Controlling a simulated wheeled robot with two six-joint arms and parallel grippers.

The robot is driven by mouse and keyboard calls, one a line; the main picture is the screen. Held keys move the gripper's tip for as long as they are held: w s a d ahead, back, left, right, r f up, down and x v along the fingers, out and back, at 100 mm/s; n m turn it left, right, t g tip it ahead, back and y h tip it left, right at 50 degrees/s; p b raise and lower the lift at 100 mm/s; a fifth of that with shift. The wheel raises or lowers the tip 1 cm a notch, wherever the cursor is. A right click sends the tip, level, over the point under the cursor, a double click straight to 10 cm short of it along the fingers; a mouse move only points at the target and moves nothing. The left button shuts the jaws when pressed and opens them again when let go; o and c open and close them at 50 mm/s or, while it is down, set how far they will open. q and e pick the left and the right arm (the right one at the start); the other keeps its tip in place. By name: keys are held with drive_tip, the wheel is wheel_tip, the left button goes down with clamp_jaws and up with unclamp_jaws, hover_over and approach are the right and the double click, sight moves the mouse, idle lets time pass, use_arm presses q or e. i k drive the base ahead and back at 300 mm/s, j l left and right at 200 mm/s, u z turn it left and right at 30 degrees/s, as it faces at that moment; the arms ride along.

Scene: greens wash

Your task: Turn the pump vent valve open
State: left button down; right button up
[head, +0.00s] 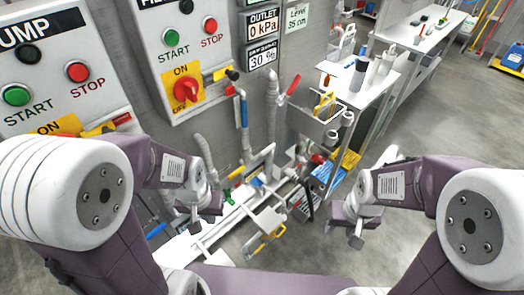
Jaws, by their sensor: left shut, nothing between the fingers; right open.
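Several coloured valve handles show on the pipework in the head view: a red lever (293,85), a blue lever (244,111), a yellow handle (236,172) and a small green handle (228,196). No readable label tells which one is the pump vent valve. My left gripper (206,217) is shut and empty, in front of the low pipes and to the left of the green handle. My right gripper (353,232) is open and empty over the floor, to the right of the pipework and apart from it. My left arm hides part of the lower left pipes.
Control panels (183,45) with start and stop buttons and a red rotary switch (186,90) are on the wall. The outlet display (264,27) reads 0 kPa. A white cart (375,92) with bottles and a blue crate (327,176) stand right of the pipes. Open floor lies farther right.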

sight(264, 152)
drive_tip(key=i+l+u, duration=0.2)
drive_tip(key=l+u, duration=0.3)
drive_tip(key=i+l+u, duration=0.15)
drive_tip(key=l+u, duration=0.85)
drive_tip(key=k+l+u, duration=0.1)
drive_tip(key=l+u, duration=0.4)
drive_tip(key=k+l+u, duration=0.15)
drive_tip(key=l+u, duration=0.35)
drive_tip(key=k+l+u, duration=0.3)
drive_tip(key=l+u, duration=0.15)
drive_tip(key=k+l+u, duration=0.3)
drive_tip(key=u, duration=0.2)
drive_tip(key=k+l+u, duration=0.35)
drive_tip(key=u, duration=0.15)
drive_tip(key=l, duration=0.35)
drive_tip(key=i+l, duration=0.15)
drive_tip(key=l, duration=0.2)
drive_tip(key=u, duration=0.05)
